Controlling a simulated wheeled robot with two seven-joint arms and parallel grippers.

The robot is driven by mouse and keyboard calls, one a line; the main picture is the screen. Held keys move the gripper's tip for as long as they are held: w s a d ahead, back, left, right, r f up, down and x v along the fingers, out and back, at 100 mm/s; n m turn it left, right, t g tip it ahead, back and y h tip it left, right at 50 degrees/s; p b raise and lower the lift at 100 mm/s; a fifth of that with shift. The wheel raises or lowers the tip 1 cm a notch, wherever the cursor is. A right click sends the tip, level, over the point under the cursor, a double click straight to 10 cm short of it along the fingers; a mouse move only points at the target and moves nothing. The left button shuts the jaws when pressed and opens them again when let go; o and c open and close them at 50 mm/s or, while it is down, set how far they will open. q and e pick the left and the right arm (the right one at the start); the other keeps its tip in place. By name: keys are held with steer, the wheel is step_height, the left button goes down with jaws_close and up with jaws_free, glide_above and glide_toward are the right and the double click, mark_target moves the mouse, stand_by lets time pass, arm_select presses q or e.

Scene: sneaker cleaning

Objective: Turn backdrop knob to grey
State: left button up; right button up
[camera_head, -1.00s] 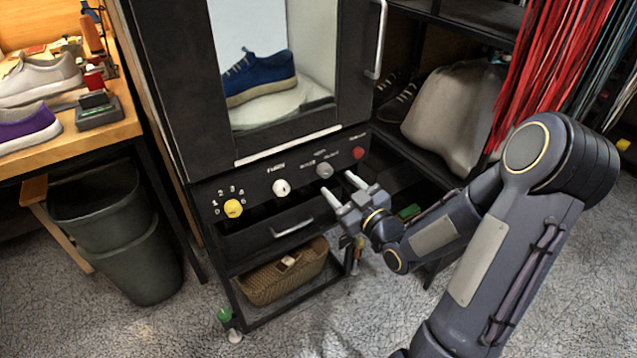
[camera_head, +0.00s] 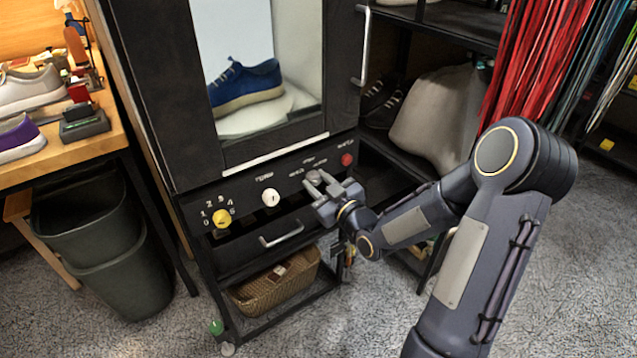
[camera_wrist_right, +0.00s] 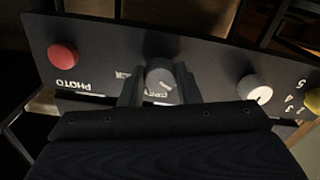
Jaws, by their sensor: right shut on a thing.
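The backdrop knob (camera_wrist_right: 160,76) is a round grey knob on the black control panel, with lettering around it that is partly hidden. In the right wrist view it sits between the two fingers of my right gripper (camera_wrist_right: 157,84), one on each side. In the head view my right gripper (camera_head: 320,184) reaches the panel from the right and mostly covers the knob. The fingers are shut on it. Part of a label reading like "GREY" shows just below the knob; I cannot tell exactly where its pointer stands. My left gripper is out of view.
The panel also has a white knob (camera_head: 270,197), a yellow knob (camera_head: 222,218) and a red photo button (camera_head: 347,160). A blue sneaker (camera_head: 246,86) stands in the booth above. A drawer handle (camera_head: 282,234) sticks out below the panel.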

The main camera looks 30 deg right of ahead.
stand_by(0.3)
steer(key=m+b, duration=0.1)
steer(key=m, duration=0.4)
steer(key=shift+m, duration=0.3)
steer(key=m, duration=0.5)
steer(key=shift+a+m, duration=0.1)
steer(key=shift+m, duration=0.6)
steer(key=o, duration=1)
steer(key=shift+c, duration=0.2)
steer(key=shift+s, duration=0.1)
